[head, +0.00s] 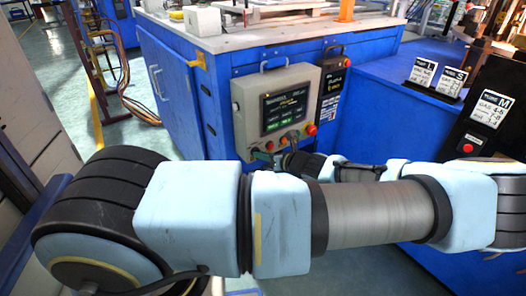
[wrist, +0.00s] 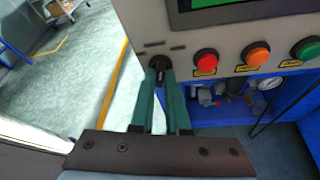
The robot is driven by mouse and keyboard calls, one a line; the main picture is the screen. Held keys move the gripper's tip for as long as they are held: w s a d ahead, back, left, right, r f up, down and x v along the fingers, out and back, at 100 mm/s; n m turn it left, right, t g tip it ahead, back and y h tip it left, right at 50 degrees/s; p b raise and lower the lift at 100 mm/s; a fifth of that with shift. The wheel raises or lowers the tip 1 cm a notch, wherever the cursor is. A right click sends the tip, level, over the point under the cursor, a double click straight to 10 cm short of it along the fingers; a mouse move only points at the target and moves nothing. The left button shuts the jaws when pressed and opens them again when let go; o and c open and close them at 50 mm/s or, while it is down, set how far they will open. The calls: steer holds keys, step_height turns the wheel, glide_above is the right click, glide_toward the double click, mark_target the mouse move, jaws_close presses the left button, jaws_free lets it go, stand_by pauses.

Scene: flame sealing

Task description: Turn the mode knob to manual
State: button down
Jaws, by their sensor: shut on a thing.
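The mode knob (wrist: 160,62) is a small black knob at the lower left of the panel face in the wrist view, left of the red button. My gripper (wrist: 161,72) has green fingers that reach up to it, shut on the knob with the tips at its sides. The knob's pointer and mode markings cannot be read. In the head view the beige control box (head: 307,79) hangs on the blue cabinet's front. My arm crosses below it, and the knob and fingertips cannot be made out there.
A red button (wrist: 206,61), an orange button (wrist: 255,54) and a green button (wrist: 305,50) sit in a row right of the knob. The box's screen (head: 285,109) is lit. A dark box (head: 331,84) is beside it. Open floor lies left of the panel.

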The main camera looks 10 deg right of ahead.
steer(key=shift+a+n+h+p, duration=0.1)
steer(key=shift+n+h+p, duration=0.3)
steer(key=shift+n+h, duration=0.45)
steer(key=shift+n+t, duration=0.25)
steer(key=shift+t, duration=0.05)
steer(key=c, duration=0.9)
jaws_free()
steer(key=shift+s, duration=0.1)
steer(key=v, duration=1)
steer(key=shift+s+r+b, duration=0.25)
steer(key=shift+b, duration=0.1)
